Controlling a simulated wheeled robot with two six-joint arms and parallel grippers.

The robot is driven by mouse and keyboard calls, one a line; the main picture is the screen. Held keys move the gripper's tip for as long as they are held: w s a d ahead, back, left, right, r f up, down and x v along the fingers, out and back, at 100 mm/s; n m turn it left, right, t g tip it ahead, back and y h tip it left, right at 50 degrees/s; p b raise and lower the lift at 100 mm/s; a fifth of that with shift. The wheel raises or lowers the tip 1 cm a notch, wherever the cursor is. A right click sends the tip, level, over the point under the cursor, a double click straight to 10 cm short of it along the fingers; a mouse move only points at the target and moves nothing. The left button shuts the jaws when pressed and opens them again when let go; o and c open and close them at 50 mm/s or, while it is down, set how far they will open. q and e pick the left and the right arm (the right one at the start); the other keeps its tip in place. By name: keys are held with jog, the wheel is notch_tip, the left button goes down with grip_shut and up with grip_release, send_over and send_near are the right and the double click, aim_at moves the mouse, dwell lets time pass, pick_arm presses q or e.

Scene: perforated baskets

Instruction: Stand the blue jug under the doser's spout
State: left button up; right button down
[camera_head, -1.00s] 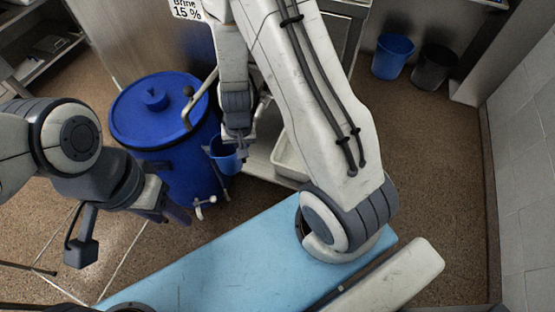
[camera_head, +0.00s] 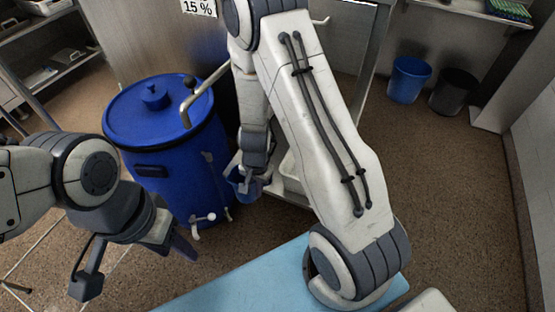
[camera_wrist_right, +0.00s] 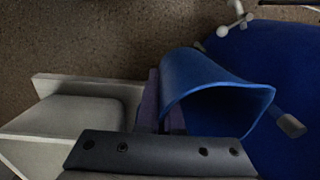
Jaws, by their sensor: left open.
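The blue jug (camera_head: 243,181) hangs beside the right side of the large blue barrel (camera_head: 170,165), above the floor. My right gripper (camera_head: 252,168) is shut on the jug. In the right wrist view the jug (camera_wrist_right: 200,80) lies against the gripper's fingers (camera_wrist_right: 160,110), its open mouth toward the lower right. A white tap (camera_head: 203,218) sticks out low on the barrel's front. A bent metal pipe (camera_head: 205,90) with a dark ball rises by the barrel's lid. I cannot tell which of these is the doser's spout. My left gripper (camera_head: 182,243) is open and empty, left of the tap.
A blue bucket (camera_head: 408,80) and a black bucket (camera_head: 453,91) stand on the floor at the back right. A light blue surface (camera_head: 240,283) lies in front. A pale tray (camera_wrist_right: 70,115) is beside the jug in the right wrist view. Brown floor is clear at right.

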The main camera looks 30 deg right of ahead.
jog(key=w+d+p, duration=0.1)
jog(key=d, duration=0.1)
jog(key=w+d+p, duration=0.1)
jog(key=w+d, duration=0.1)
jog(key=w+d+p, duration=0.1)
jog(key=d, duration=0.1)
jog(key=shift+w, duration=0.3)
jog(key=w+d, duration=0.2)
jog(key=d, duration=0.1)
jog(key=shift+w+d, duration=0.15)
jog(key=shift+w, duration=0.15)
jog(key=shift+d+f+b, duration=0.15)
jog(key=shift+f+b, duration=0.15)
jog(key=shift+f, duration=0.3)
pick_arm(q)
notch_tip(320, 180, up, 4)
jog(key=shift+f, duration=0.1)
pick_arm(e)
jog(key=shift+f, duration=0.15)
pick_arm(q)
jog(key=shift+f, duration=0.1)
pick_arm(e)
jog(key=shift+f, duration=0.1)
jog(key=c, duration=1.1)
grip_release()
jog(key=shift+o, duration=0.2)
